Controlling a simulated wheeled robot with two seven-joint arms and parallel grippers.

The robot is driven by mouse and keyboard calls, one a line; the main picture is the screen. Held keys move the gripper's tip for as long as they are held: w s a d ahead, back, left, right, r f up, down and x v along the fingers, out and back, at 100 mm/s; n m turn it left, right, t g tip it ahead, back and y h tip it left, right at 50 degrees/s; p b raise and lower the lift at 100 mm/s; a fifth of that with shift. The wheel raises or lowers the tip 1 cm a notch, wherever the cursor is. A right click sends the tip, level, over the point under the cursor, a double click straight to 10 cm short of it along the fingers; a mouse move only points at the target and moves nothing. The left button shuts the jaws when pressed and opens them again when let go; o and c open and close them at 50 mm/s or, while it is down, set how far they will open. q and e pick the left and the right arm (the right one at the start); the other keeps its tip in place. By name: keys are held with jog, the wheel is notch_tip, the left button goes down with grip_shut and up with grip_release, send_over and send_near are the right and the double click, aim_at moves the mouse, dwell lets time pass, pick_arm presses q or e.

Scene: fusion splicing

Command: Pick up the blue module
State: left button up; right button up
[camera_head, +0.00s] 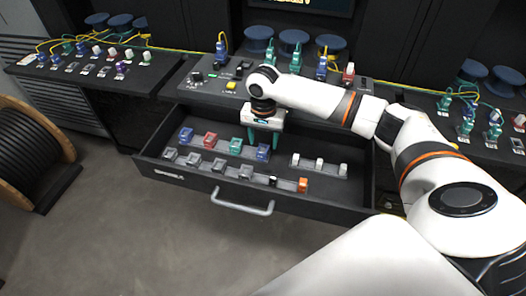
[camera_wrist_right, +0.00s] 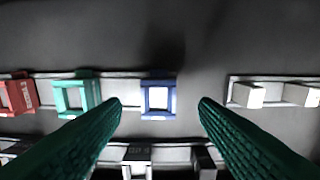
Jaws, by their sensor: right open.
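The open drawer (camera_head: 165,177) holds a back row of modules. A blue module (camera_head: 263,152) sits at the right end of that row, and another blue module (camera_head: 186,134) at its left end. My right gripper (camera_head: 262,143) is open and points down over the right-end blue module. In the right wrist view, a blue module (camera_wrist_right: 158,97) with a pale square centre appears between the two green fingers, which show no contact with it. My left gripper is not in view.
A red module (camera_head: 210,140) and a green module (camera_head: 236,146) share the back row. White modules (camera_head: 319,163) stand to the right. A front row holds grey modules and an orange one (camera_head: 303,185). A black console (camera_head: 211,89) with connectors lies behind the drawer.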

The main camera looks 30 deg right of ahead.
aim_at(263, 150)
jog(key=shift+w+f, duration=0.1)
jog(key=shift+f, duration=1.45)
jog(key=shift+c, duration=0.5)
jog(key=c, duration=0.8)
jog(key=shift+r, duration=0.1)
